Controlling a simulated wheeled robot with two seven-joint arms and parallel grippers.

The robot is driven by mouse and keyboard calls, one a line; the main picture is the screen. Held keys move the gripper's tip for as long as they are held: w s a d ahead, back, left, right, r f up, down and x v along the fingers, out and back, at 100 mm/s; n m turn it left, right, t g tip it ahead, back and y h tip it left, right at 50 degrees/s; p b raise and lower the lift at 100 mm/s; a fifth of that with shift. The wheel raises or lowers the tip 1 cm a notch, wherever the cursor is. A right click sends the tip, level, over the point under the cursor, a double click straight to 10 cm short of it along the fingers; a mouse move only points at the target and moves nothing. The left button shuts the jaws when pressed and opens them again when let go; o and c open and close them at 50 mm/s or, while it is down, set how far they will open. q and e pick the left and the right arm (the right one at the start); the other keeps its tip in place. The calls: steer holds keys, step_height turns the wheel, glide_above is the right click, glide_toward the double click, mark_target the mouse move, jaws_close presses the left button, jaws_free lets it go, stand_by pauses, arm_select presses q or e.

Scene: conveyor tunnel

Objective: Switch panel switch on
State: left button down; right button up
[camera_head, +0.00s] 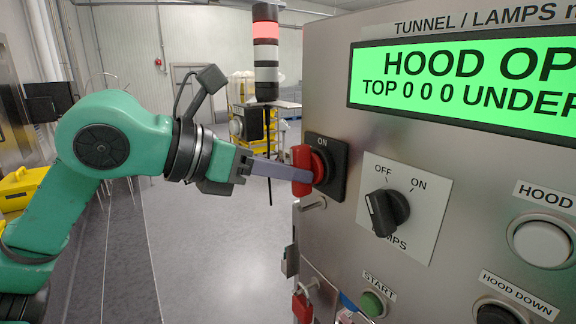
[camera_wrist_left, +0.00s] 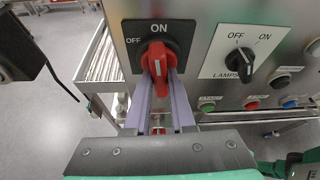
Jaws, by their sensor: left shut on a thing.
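The panel switch is a red rotary knob (camera_head: 318,165) on a black plate, at the panel's left edge. In the left wrist view the red knob (camera_wrist_left: 158,58) has its handle roughly upright, in line with the ON label above; OFF is at the left. A white mark shows on the handle. My left gripper (camera_head: 298,174) reaches the switch from the left. In the left wrist view its two fingers (camera_wrist_left: 158,78) lie on either side of the handle, shut on it. My right gripper is not in view.
Right of the switch is the black lamps knob (camera_head: 388,212), pointing towards OFF. A lit green display (camera_head: 465,80) reads "HOOD OP" and "TOP 0 0 0 UNDER". A green start button (camera_head: 372,304) sits below. A signal tower (camera_head: 266,50) stands behind. Open floor (camera_head: 215,260) lies left of the panel.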

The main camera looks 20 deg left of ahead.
arm_select(q)
steer(key=shift+f+m+y, duration=0.1)
steer(key=shift+m+y, duration=0.2)
steer(key=shift+m, duration=0.1)
stand_by(0.3)
steer(key=c, duration=0.8)
jaws_free()
steer(key=shift+d, duration=0.1)
steer(key=shift+o, duration=0.2)
steer(key=b+v, duration=0.2)
steer(key=v, duration=1.2)
steer(key=shift+s+b, duration=0.25)
steer(key=shift+b, duration=0.05)
